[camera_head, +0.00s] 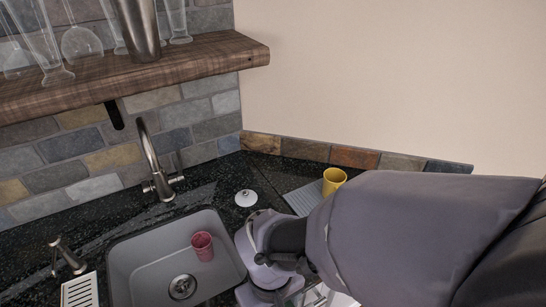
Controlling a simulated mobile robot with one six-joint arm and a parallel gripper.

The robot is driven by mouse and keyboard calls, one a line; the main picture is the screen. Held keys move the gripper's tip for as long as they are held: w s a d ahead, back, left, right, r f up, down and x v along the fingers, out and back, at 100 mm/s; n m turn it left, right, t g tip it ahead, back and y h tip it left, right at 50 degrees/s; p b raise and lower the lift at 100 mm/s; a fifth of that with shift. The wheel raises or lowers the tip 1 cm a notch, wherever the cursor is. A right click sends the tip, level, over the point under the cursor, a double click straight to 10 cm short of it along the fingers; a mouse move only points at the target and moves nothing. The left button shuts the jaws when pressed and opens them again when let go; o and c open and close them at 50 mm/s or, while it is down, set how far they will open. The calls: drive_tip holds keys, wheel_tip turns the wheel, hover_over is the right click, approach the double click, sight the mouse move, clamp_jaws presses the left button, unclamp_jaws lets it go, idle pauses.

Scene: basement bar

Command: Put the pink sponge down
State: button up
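I cannot see a pink sponge in the head view. My gripper (270,283) is at the lower middle, just right of the sink, seen from behind and above. My own arm covers much of it, and its fingertips are hidden, so I cannot tell whether it is open or shut or holds anything. A pinkish-red cup (203,246) stands in the grey sink (145,257), left of my gripper.
A faucet (153,160) rises behind the sink. A small white round object (246,198), a grey ridged mat (301,199) and a yellow cup (333,181) are on the dark counter (215,185). A wooden shelf (190,62) with glasses hangs above. My arm hides the right counter.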

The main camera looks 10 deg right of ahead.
drive_tip(key=w+d+b, duration=0.1)
drive_tip(key=w+d, duration=0.1)
drive_tip(key=w, duration=0.2)
drive_tip(key=w+d+f, duration=0.1)
drive_tip(key=w+d, duration=0.2)
drive_tip(key=w, duration=0.1)
drive_tip(key=w+d+b, duration=0.1)
drive_tip(key=w+d, duration=0.2)
drive_tip(key=w, duration=0.2)
drive_tip(key=shift+f+b, duration=0.35)
drive_tip(key=shift+f, duration=0.05)
wheel_tip(320, 180, down, 4)
drive_tip(key=shift+d+r+b, duration=0.1)
drive_tip(key=shift+r+b, duration=0.1)
drive_tip(key=shift+b, duration=0.95)
drive_tip(key=shift+r, duration=0.2)
drive_tip(key=shift+f, duration=0.1)
drive_tip(key=o, duration=1)
drive_tip(key=shift+o, duration=0.2)
wheel_tip(320, 180, up, 13)
drive_tip(key=p, duration=0.6)
drive_tip(key=s+a+r+m+t+y, duration=0.2)
drive_tip(key=s+a+r+m+t, duration=0.2)
drive_tip(key=s+r+m, duration=0.4)
drive_tip(key=s+r+t, duration=0.1)
drive_tip(key=s, duration=0.3)
drive_tip(key=shift+s+t, duration=0.4)
